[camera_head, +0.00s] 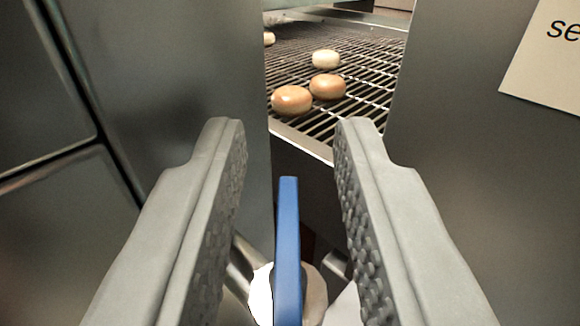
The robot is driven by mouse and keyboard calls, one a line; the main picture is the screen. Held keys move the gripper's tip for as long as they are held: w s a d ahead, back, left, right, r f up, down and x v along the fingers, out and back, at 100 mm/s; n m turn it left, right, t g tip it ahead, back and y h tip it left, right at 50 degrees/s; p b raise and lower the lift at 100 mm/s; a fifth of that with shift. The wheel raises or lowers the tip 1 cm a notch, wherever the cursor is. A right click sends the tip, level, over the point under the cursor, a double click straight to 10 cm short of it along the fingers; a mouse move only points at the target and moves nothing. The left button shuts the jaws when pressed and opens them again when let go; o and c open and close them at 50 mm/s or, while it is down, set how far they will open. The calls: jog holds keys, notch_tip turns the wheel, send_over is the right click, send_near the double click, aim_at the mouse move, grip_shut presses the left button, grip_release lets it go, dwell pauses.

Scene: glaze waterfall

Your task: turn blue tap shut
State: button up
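The blue tap (288,240) shows as a narrow blue handle at the bottom middle, seen edge-on and pointing away from me. Below it is a pale, rounded fitting (314,292) with metal pipe on both sides. My gripper (292,130) is open, with one grey textured finger on each side of the handle. There is a clear gap between the handle and each finger. The lower end of the handle is cut off by the frame's bottom edge.
Beyond the gap between two dark metal panels, a wire conveyor (365,75) carries several round buns, one of them glazed brown (292,100). The left panel (170,80) and right panel (450,150) stand close to my fingers. A paper sign (545,65) hangs at upper right.

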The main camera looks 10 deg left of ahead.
jog(key=s+d, duration=0.2)
jog(key=s, duration=1.5)
jog(key=shift+s+d, duration=0.15)
jog(key=shift+d, duration=0.1)
